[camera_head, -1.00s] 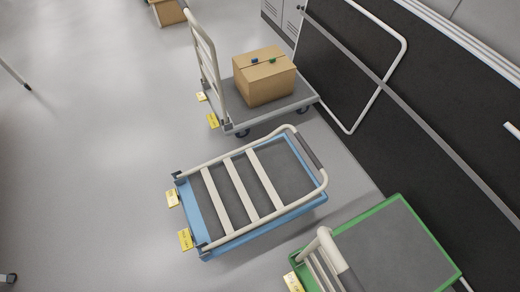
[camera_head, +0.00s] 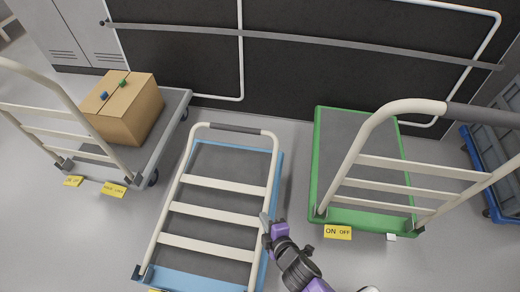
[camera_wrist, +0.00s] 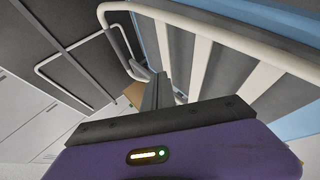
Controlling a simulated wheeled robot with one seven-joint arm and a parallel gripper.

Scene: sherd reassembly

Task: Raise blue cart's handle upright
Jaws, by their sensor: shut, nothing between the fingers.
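The blue cart (camera_head: 190,284) stands in the middle of the head view. Its cream handle (camera_head: 213,215) lies folded flat over the grey deck, with its dark grip (camera_head: 235,128) at the far end and a hinge (camera_head: 139,272) at the near left. My gripper (camera_head: 265,222) is shut and empty, at the cart's right side beside the handle's right rail; I cannot tell whether it touches. In the wrist view the shut fingers (camera_wrist: 157,92) point past the handle, whose grip (camera_wrist: 121,39) and rungs (camera_wrist: 265,80) show beyond.
A grey cart (camera_head: 175,110) with a cardboard box (camera_head: 125,108) stands at left, its handle upright. A green cart (camera_head: 316,165) with a raised handle (camera_head: 400,108) stands close at right. A dark wall panel (camera_head: 320,70) closes the back. Bare floor lies at lower left.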

